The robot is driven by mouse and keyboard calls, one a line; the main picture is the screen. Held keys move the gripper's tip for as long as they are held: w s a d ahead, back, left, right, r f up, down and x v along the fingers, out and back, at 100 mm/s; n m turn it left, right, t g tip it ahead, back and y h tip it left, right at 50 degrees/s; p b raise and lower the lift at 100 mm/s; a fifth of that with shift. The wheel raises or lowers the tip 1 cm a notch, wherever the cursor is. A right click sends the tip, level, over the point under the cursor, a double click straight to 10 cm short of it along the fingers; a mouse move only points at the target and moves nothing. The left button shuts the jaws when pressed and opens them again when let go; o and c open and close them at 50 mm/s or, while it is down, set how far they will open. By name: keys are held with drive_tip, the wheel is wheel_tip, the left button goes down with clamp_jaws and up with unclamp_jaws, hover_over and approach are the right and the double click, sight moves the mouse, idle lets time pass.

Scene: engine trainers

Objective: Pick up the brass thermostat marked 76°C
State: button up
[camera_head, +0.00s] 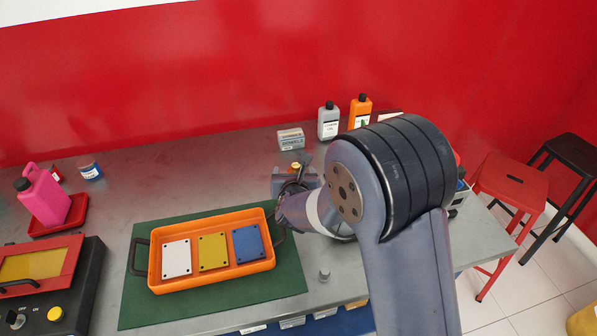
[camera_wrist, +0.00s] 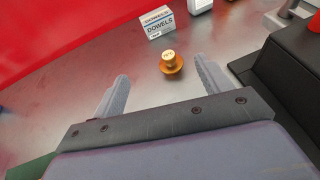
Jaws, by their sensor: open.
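The brass thermostat (camera_wrist: 171,64) stands upright on the metal bench in the wrist view. It is a small gold-orange piece with a round flange and a pale marked top; the marking is too small to read surely. In the head view a bit of it (camera_head: 296,166) shows just past my gripper (camera_head: 295,180). In the wrist view my gripper (camera_wrist: 163,90) is open and empty. The thermostat is ahead of the fingertips, between their lines and nearer the right finger, not touched.
A dowels box (camera_wrist: 157,22) stands behind the thermostat. A black unit (camera_wrist: 285,75) is close to the right finger. An orange tray (camera_head: 212,278) with white, yellow and blue plates lies on a green mat (camera_head: 135,308). Bottles (camera_head: 328,122) stand at the back. Bench around the thermostat is clear.

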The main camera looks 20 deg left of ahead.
drive_tip(key=b, duration=0.5)
approach(296, 170)
drive_tip(key=shift+s, duration=0.5)
drive_tip(key=shift+w+a+f, duration=0.1)
drive_tip(key=shift+w+f, duration=0.1)
drive_tip(key=p+x, duration=0.1)
drive_tip(key=x, duration=0.4)
drive_tip(key=shift+w, duration=0.2)
drive_tip(key=p+x, duration=0.2)
drive_tip(key=x, duration=0.1)
drive_tip(key=shift+w+r, duration=0.1)
drive_tip(key=shift+w, duration=0.25)
drive_tip(key=shift+x, duration=0.75)
drive_tip(key=shift+c, duration=0.5)
drive_tip(key=c, duration=1)
drive_tip(key=shift+o, duration=0.2)
